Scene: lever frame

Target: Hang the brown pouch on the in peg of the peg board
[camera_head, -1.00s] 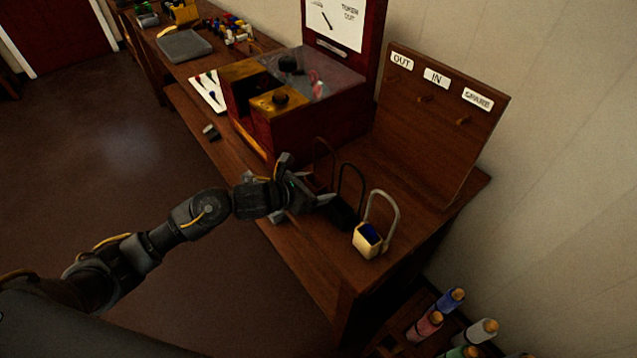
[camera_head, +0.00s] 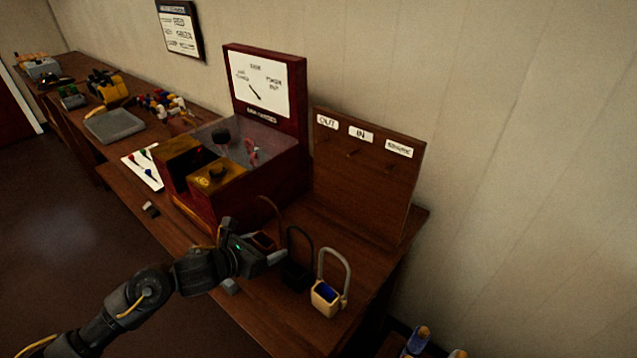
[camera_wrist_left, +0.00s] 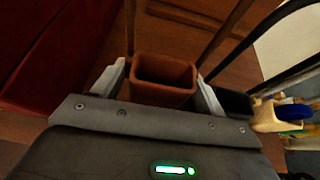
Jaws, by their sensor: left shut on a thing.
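The brown pouch (camera_head: 263,240) stands on the bench in front of the red cabinet, its thin loop handle rising behind it. In the left wrist view the open-topped pouch (camera_wrist_left: 165,82) sits between the two fingers. My left gripper (camera_head: 268,250) is shut on it, and the hand partly hides it in the head view. The peg board (camera_head: 350,200) leans at the back right, with labels OUT, IN and a third that seems to read SPARE. The in peg (camera_head: 352,153) is a small stub below the IN label and looks bare. My right gripper is not in view.
A black pouch (camera_head: 296,275) stands close right of the brown one. A cream pouch (camera_head: 325,298) with blue inside is further right, near the bench edge. The red cabinet (camera_head: 240,165) stands left of the board. The bench before the board is clear.

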